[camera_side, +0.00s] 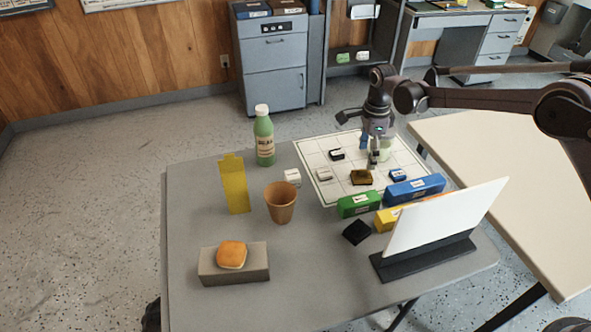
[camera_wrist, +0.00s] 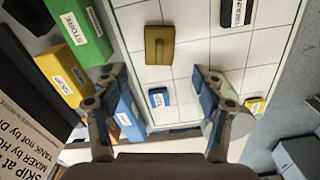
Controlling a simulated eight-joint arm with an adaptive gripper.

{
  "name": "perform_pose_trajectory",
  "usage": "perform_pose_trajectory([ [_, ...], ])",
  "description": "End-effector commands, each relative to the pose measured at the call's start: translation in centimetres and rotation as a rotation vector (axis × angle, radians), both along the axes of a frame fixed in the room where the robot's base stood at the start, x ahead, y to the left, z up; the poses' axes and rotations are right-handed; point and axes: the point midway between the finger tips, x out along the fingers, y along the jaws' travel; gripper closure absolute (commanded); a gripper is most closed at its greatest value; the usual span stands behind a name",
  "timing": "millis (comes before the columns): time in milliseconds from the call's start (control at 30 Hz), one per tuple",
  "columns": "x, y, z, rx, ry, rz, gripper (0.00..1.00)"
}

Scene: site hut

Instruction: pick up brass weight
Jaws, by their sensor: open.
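The brass weight (camera_side: 361,177) looks like a small brown-gold block with a raised ridge. It sits on the white gridded mat (camera_side: 325,190). In the wrist view the brass weight (camera_wrist: 159,45) lies near the top centre, beyond the fingertips and roughly on the line between them. My gripper (camera_side: 377,158) is above the mat, just behind and slightly right of the weight in the side view.
A small blue block (camera_wrist: 159,97) lies on the mat near the weight. Green (camera_side: 358,204), blue (camera_side: 414,189) and yellow (camera_side: 388,218) labelled blocks line the mat's near edge. A white upright panel (camera_side: 445,218) stands in front. A cup (camera_side: 281,203) and green bottle (camera_side: 264,138) stand left.

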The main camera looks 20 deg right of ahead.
Motion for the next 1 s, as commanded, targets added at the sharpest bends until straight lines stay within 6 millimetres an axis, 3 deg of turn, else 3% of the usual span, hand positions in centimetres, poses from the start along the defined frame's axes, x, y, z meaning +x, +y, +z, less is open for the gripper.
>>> perform_pose_trajectory([
  [267, 0.0, 0.0, -2.2, 0.0, -0.001, 0.001, 0.3],
  [600, 0.0, 0.2, -6.4, 0.0, -0.001, 0.001, 0.3],
  [933, 0.0, 0.2, -6.9, 0.0, -0.001, 0.002, 0.3],
  [1000, 0.0, 0.2, -6.9, 0.0, -0.001, 0.002, 0.5],
])
